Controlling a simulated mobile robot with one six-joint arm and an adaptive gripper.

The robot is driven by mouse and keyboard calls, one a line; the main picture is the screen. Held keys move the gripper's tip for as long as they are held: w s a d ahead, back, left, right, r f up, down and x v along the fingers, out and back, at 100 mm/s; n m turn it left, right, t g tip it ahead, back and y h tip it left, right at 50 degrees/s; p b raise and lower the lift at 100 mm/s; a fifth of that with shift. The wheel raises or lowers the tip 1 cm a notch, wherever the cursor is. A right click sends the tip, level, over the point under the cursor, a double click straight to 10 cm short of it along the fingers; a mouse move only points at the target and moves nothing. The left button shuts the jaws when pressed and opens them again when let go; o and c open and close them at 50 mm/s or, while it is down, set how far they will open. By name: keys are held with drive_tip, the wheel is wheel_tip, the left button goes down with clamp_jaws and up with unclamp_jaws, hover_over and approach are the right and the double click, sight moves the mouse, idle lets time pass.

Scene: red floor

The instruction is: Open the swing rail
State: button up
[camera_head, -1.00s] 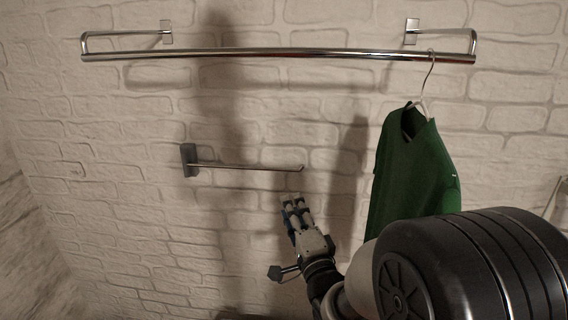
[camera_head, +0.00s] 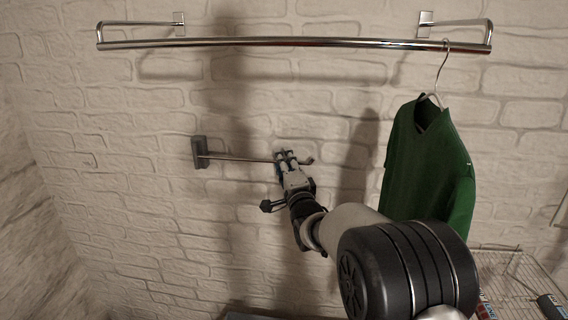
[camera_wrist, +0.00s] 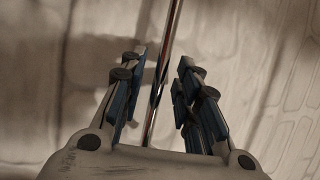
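The swing rail (camera_head: 236,158) is a thin metal rod on a dark grey wall bracket (camera_head: 200,152), with an upturned tip at its right end. In the head view it lies nearly flat along the wall. My gripper (camera_head: 287,157) is at the rail near its tip. In the wrist view the rail (camera_wrist: 172,28) runs between the two blue-padded fingers of my gripper (camera_wrist: 160,85), with gaps on both sides. The fingers are open. Whether the rail touches the palm is hard to tell.
A chrome rail (camera_head: 300,42) is fixed to the white brick wall above. A green shirt (camera_head: 428,160) hangs from its right end on a hanger, right of my gripper. A wire rack (camera_head: 515,275) with small items stands at the lower right. The wall left of the bracket is clear.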

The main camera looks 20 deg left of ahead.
drive_tip(key=shift+w+a, duration=0.1)
drive_tip(key=shift+w, duration=0.05)
drive_tip(key=shift+c, duration=0.6)
clamp_jaws()
